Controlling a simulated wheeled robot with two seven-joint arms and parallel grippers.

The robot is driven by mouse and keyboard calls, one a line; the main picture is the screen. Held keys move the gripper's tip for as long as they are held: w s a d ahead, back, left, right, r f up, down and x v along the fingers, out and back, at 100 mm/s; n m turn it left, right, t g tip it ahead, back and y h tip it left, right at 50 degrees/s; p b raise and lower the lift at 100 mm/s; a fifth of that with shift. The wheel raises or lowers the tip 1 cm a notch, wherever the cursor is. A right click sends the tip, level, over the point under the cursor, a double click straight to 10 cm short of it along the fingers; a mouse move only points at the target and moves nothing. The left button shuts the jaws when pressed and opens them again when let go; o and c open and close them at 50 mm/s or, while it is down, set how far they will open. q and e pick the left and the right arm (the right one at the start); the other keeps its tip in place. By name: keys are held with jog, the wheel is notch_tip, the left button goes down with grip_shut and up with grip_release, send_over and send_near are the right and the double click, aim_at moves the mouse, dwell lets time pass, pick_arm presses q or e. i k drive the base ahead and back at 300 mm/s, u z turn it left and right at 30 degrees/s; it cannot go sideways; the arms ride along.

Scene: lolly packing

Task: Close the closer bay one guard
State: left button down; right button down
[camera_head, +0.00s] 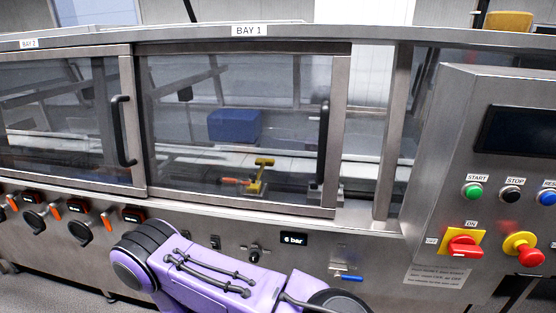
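The bay one guard (340,130) is a clear sliding panel in a metal frame, below the BAY 1 label (249,31). Its black vertical handle (323,143) is near its right edge. A gap shows between the guard's right edge and the metal post (387,140), so the guard stands partly open. Neither gripper shows in the head view. Purple links of one of my arms cross the bottom of the view, in front of the machine's lower panel and below the guard. I cannot tell which arm it is.
The bay two guard (125,70), with its own black handle (123,131), is on the left. Behind the bay one guard are a blue box (234,126) and a yellow tool-like part (260,176). A control cabinet (440,120) with buttons juts out at right.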

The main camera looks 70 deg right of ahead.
aim_at(332, 113)
jog(key=i, duration=0.95)
jog(key=z, duration=3.2)
jog(key=i, duration=0.5)
jog(key=z, duration=0.1)
